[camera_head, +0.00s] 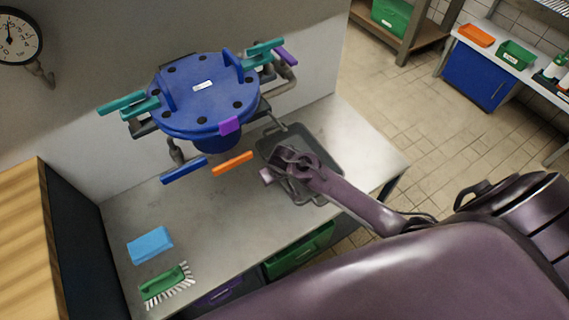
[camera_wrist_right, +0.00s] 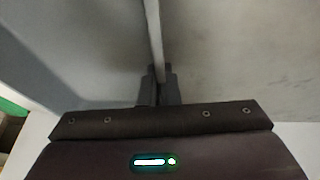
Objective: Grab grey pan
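The grey pan (camera_head: 325,155) is a dark, flat, square pan lying on the metal bench, with its handle (camera_head: 274,121) pointing to the back left. My right arm comes in from the right, and my right gripper (camera_head: 290,190) is at the near left side of the pan, covering part of it. In the right wrist view, the fingers of my right gripper (camera_wrist_right: 158,85) are close together on either side of a thin grey edge, which appears to be the rim of the pan (camera_wrist_right: 154,35). The fingertips are partly hidden. My left gripper is in neither view.
A blue round flange (camera_head: 205,95) with pipes and teal handles stands at the back. An orange bar (camera_head: 232,163) and a blue bar (camera_head: 184,169) are left of the pan. A blue sponge (camera_head: 150,245) and a green brush (camera_head: 165,287) lie on the bench (camera_head: 215,225) at front left.

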